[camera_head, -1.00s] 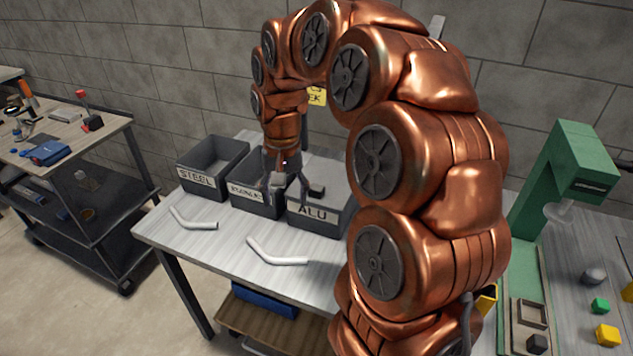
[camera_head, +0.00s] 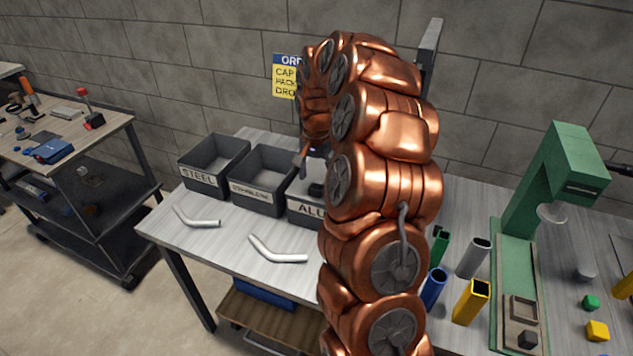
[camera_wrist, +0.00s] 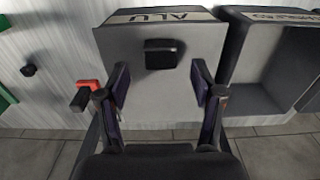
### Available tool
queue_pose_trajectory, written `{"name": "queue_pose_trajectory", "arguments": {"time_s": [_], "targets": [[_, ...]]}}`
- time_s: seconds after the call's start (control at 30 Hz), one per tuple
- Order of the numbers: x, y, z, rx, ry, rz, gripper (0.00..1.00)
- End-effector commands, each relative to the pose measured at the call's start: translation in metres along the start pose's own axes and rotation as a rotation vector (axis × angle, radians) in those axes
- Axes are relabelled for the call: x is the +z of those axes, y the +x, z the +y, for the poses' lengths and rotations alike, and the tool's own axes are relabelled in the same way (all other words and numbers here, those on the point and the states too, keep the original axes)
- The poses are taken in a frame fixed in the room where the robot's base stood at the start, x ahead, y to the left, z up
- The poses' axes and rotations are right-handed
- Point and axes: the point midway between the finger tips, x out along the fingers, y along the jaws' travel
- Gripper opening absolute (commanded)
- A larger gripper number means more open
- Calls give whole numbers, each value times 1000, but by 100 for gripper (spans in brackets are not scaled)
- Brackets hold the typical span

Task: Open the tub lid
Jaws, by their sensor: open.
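The grey tub labelled ALU (camera_head: 308,210) stands at the right end of a row of tubs in the head view, partly hidden by my arm. In the wrist view its flat grey lid (camera_wrist: 185,98) is on, with a black block-shaped knob (camera_wrist: 161,54) on top. My gripper (camera_wrist: 158,82) is open over the lid. Its two fingers are spread on either side below the knob in the picture, with nothing between them. In the head view my gripper (camera_head: 310,165) is mostly hidden behind my arm.
Open tubs labelled STEEL (camera_head: 198,178) and a middle one (camera_head: 250,195) stand to the left. Two bent pale tubes (camera_head: 278,254) lie in front. A red-and-black item (camera_wrist: 85,93) shows beside my gripper.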

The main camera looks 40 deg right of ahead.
Motion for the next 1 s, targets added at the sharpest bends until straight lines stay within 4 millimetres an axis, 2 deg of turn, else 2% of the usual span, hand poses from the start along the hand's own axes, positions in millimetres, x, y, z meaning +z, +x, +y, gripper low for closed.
{"name": "queue_pose_trajectory", "arguments": {"time_s": [0.3,0.67,1.0], "targets": [[0,33,0,0,0,-1,67],[0,37,0,-2,0,1,66],[0,37,0,-2,0,1,30]]}}
